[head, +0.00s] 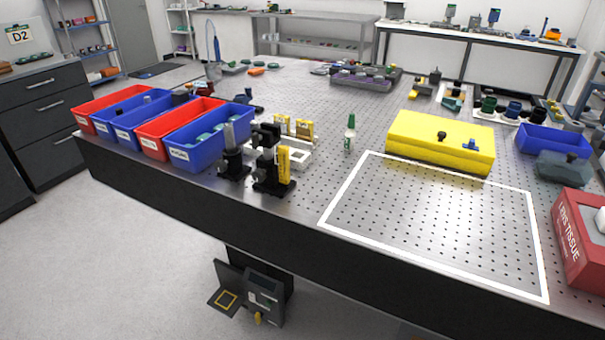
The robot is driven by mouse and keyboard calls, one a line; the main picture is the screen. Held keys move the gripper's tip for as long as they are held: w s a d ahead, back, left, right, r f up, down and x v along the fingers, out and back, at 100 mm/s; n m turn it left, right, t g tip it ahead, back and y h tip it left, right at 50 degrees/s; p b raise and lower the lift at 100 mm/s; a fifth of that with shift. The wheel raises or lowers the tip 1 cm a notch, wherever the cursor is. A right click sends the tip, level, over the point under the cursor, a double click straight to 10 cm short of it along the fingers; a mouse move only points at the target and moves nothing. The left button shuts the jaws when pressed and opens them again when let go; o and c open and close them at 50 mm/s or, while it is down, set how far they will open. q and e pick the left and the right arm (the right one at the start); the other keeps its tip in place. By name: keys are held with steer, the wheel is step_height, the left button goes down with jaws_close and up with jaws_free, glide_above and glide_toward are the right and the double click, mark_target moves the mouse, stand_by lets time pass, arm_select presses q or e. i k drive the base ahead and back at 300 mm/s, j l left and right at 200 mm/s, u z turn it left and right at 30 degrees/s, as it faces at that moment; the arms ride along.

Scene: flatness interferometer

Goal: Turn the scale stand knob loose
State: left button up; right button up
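A black stand with a yellow upright strip, which looks like the scale stand (264,165), stands near the front edge of the perforated table, left of centre. The yellow strip (283,160) is on its right side. Dark blocky parts sit at the stand's top and middle; I cannot tell which of them is the knob, or whether it is tight or loose. Neither of my grippers is in view.
A black post holder (234,163) stands just left of the stand, and white and yellow parts lie behind it. Red and blue bins (205,140) fill the table's left end. A white-outlined area (440,225) is clear, with a yellow box (440,135) behind it.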

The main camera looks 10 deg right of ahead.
mark_target(258, 175)
steer(key=i+j+z, duration=0.1)
steer(key=z, duration=0.25)
steer(key=i+j+z, duration=0.15)
steer(key=z, duration=0.25)
steer(key=i+j+z, duration=0.15)
steer(key=z, duration=0.2)
steer(key=i+j, duration=0.15)
steer(key=j, duration=0.2)
steer(key=i+j+z, duration=0.15)
steer(key=j, duration=0.15)
steer(key=i+j, duration=0.1)
steer(key=j, duration=0.25)
steer(key=i+j+z, duration=0.15)
steer(key=j, duration=0.2)
steer(key=k+l+z, duration=0.1)
steer(key=k+z, duration=0.15)
steer(key=k+l+z, duration=0.3)
steer(key=k, duration=0.2)
steer(key=j, duration=0.1)
